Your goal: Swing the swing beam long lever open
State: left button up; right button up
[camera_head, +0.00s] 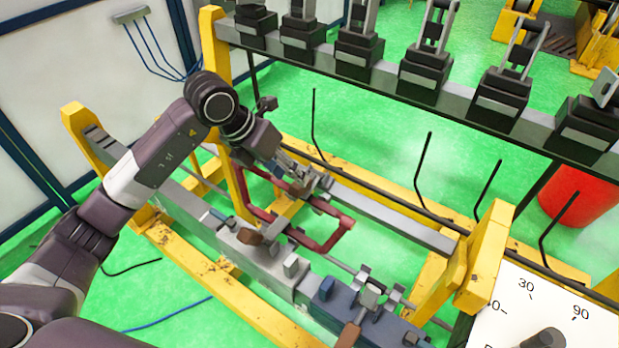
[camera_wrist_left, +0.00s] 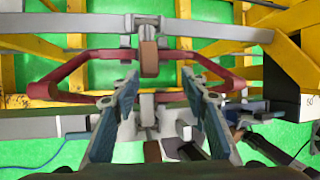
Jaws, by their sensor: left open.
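My left gripper (camera_head: 312,182) is over the far part of the winding fixture, close to the red coil loop (camera_head: 346,226). In the left wrist view its two blue-grey fingers (camera_wrist_left: 160,84) are spread and hold nothing. A brown lever handle (camera_wrist_left: 149,60) stands on the long grey beam (camera_wrist_left: 70,41), beyond and roughly between the fingertips. I see no contact with it. In the head view the long beam (camera_head: 395,212) runs under the gripper, which hides the handle there. The red coil (camera_wrist_left: 80,72) also spans the wrist view. My right gripper is not in view.
A nearer grey beam (camera_head: 205,236) carries another brown handle (camera_head: 250,237). A blue clamp block (camera_head: 345,305) with a brown handle is at the front. Yellow frame posts (camera_head: 485,255) and thin black rods (camera_head: 425,170) stand around. A dial panel (camera_head: 555,310) is at bottom right.

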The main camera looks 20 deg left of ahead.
aim_at(294, 186)
pick_arm(q)
jog(key=f, duration=0.1)
jog(key=f+p, duration=0.1)
jog(key=w+f, duration=0.1)
jog(key=shift+a+y+p, duration=0.3)
jog(key=shift+a, duration=0.05)
jog(key=p+x, duration=0.1)
jog(key=x, duration=0.2)
jog(key=shift+f, duration=0.25)
jog(key=shift+w+d+f, duration=0.15)
jog(key=shift+w+f, duration=0.1)
jog(key=shift+f, duration=0.1)
grip_shut()
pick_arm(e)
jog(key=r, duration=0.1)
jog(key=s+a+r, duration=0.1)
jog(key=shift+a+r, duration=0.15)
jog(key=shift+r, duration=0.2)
